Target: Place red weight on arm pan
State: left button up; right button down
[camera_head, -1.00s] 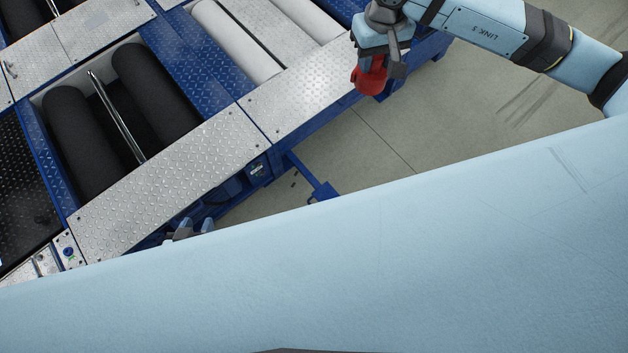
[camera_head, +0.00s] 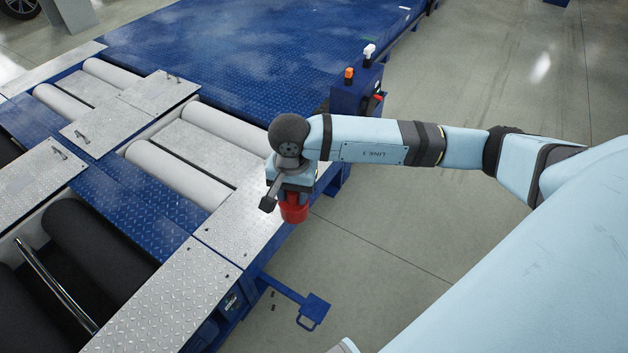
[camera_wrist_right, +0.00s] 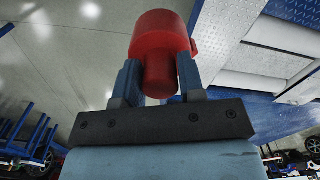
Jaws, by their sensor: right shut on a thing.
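The red weight (camera_head: 294,209) is held between the fingers of my right gripper (camera_head: 291,197), above the right edge of the metal deck in the head view. In the right wrist view the weight (camera_wrist_right: 161,38) has a wide round body and a narrower neck, and the two blue fingers are shut on the neck. A blue arm ends in a small flat pan (camera_head: 315,306) that juts out from the tester's side, lower and to the right of the weight. Nothing lies on the pan. My left gripper does not show.
The roller tester has silver deck plates (camera_head: 165,300), light rollers (camera_head: 175,172) and dark rollers (camera_head: 95,245). A blue control box (camera_head: 350,95) with orange and white tops stands behind my right arm. The grey floor (camera_head: 410,235) right of the tester is open.

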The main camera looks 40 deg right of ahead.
jog(key=s+d+f+m+b, duration=0.1)
jog(key=f+m+b, duration=0.9)
jog(key=f, duration=1.1)
jog(key=s+f+m+b, duration=0.2)
jog(key=f+m+b, duration=0.8)
jog(key=f, duration=1.1)
jog(key=s+d+f+m+b, duration=0.1)
jog(key=f+m+b, duration=1)
jog(key=f, duration=1)
jog(key=shift+s+d+b, duration=0.2)
jog(key=shift+d+b, duration=0.15)
jog(key=shift+b, duration=0.3)
jog(key=shift+f, duration=0.15)
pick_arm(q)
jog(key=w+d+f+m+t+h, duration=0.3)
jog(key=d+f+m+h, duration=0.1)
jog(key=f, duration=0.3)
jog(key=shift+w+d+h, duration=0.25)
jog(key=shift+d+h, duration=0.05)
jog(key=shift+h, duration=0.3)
